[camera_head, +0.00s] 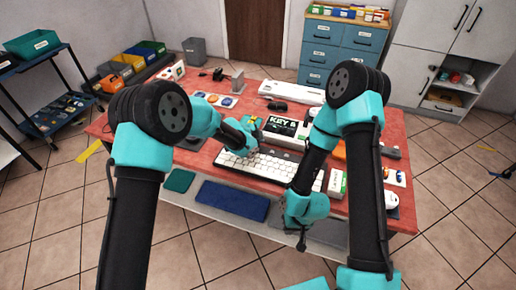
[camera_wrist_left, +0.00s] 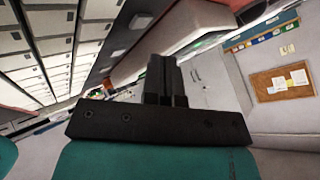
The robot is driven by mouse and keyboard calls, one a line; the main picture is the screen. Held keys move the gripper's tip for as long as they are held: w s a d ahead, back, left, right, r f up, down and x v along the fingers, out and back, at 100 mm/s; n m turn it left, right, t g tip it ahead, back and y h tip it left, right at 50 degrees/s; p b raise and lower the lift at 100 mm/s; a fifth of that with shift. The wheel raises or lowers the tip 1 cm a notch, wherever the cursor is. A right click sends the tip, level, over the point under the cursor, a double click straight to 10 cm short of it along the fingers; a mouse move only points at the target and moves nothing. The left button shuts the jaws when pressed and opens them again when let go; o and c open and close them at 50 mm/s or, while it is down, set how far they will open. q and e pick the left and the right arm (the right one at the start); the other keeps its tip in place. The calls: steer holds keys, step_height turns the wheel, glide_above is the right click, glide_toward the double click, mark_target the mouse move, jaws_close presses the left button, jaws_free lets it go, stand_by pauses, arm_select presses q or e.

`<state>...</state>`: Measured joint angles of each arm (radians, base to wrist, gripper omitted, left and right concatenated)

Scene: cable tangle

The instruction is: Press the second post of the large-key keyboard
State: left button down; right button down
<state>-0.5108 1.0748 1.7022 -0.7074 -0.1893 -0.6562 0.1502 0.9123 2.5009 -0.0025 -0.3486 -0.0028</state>
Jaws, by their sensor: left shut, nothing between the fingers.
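A white keyboard (camera_head: 285,172) lies along the front of the red table in the head view. Its pale keys (camera_wrist_left: 30,75) fill the left side of the left wrist view, at a steep tilt. My left gripper (camera_head: 257,148) is over the back edge of the keyboard, near its middle. Its dark fingers (camera_wrist_left: 165,80) are together with nothing between them. Whether they touch a key is not clear. I cannot pick out a separate post. My right gripper (camera_head: 302,240) hangs in front of the table's front edge, and its fingers are too small to read.
A dark panel lettered "KEY" (camera_head: 284,127) stands behind the keyboard. A long white device (camera_head: 290,92) lies farther back. A small white and green box (camera_head: 337,183) stands right of the keyboard. A blue pad (camera_head: 233,200) lies below the tabletop.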

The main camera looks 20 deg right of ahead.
arm_select(q)
steer(key=shift+r, duration=2)
